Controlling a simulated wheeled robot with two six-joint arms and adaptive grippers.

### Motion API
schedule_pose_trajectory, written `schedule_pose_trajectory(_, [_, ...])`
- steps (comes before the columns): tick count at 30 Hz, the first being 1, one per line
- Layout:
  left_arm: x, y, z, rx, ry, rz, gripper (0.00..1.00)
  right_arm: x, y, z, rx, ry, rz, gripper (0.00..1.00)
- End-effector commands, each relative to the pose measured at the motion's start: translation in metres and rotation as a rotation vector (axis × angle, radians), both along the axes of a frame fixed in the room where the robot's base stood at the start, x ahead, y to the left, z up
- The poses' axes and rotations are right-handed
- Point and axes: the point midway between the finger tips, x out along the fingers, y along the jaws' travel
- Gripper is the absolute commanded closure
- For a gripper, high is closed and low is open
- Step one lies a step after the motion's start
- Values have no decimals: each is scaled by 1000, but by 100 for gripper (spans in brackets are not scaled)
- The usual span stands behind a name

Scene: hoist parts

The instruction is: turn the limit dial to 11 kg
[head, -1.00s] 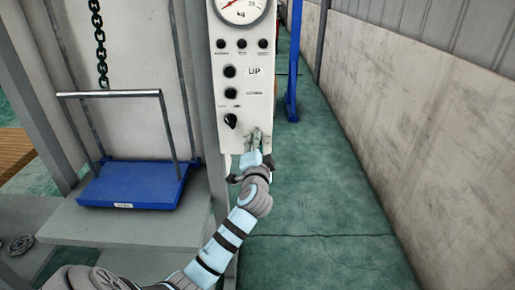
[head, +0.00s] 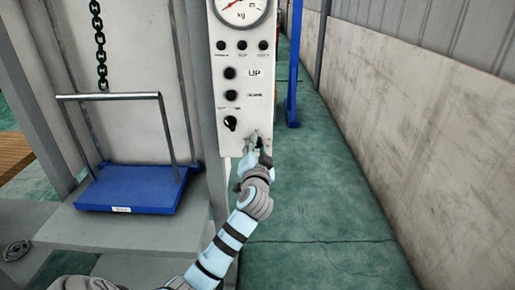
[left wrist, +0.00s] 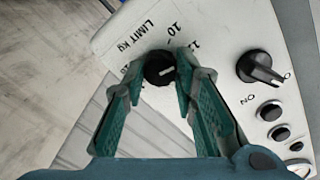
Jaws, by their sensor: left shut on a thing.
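The limit dial (left wrist: 160,70) is a small round black knob with a white mark on the white control panel (head: 237,62). In the left wrist view it sits between the fingertips of my left gripper (left wrist: 158,82), which is shut on it. The printed "LIMIT kg" and the numbers 10 and 12 show around the dial; other numbers are partly hidden by the fingers. The white mark points toward the right side of that view. In the head view my left gripper (head: 256,146) is at the panel's lower right and hides the dial. My right gripper is not in view.
A black rotary switch (head: 230,123) sits left of my gripper, with black buttons (head: 230,73) and a kg gauge (head: 242,10) above. A blue platform (head: 135,187) with a grey frame stands at left.

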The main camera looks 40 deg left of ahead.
Motion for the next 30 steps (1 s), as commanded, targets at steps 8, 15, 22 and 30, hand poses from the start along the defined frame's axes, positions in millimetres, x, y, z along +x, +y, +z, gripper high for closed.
schedule_pose_trajectory(8, [0,0,1,2,-1,0,54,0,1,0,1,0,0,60])
schedule_pose_trajectory(15, [0,0,0,1,0,1,54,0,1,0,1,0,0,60])
schedule_pose_trajectory(22, [-18,-15,-1,0,0,-1,54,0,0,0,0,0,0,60])
schedule_pose_trajectory(30, [-76,-59,-1,-4,0,-1,54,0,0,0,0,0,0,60])
